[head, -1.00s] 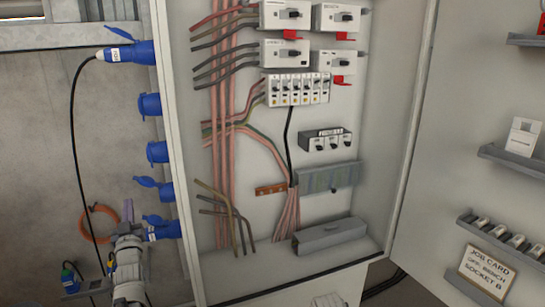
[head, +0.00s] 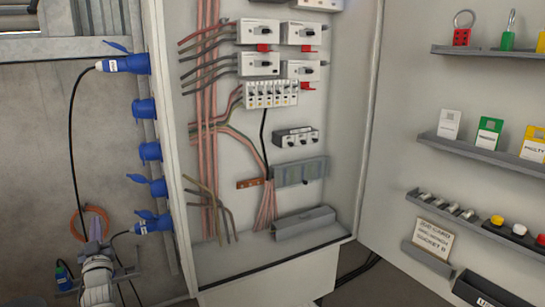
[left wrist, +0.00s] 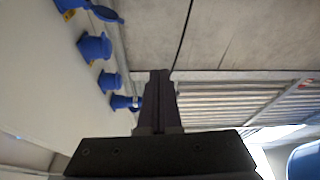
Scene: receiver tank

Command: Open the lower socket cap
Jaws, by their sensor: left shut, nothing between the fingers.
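A column of blue sockets runs down the cabinet's left side in the head view. The lowest socket (head: 155,225) has a blue flap (head: 145,214) tilted up-left, and a dark cable seems to run into its front. The socket above it (head: 157,187) has its cap (head: 139,179) sticking out to the left. My left gripper (head: 95,232) is left of the lowest socket, apart from it. In the left wrist view its dark fingers (left wrist: 159,100) are shut with nothing between them, and a blue socket (left wrist: 123,102) shows beside the tips. My right gripper is not in view.
The top socket (head: 125,64) holds a blue plug with a black cable hanging down. An orange coil (head: 77,225) and a blue connector (head: 63,275) lie at lower left. The open cabinet (head: 340,150) holds breakers and wires; its door (head: 400,100) with shelves stands to the right.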

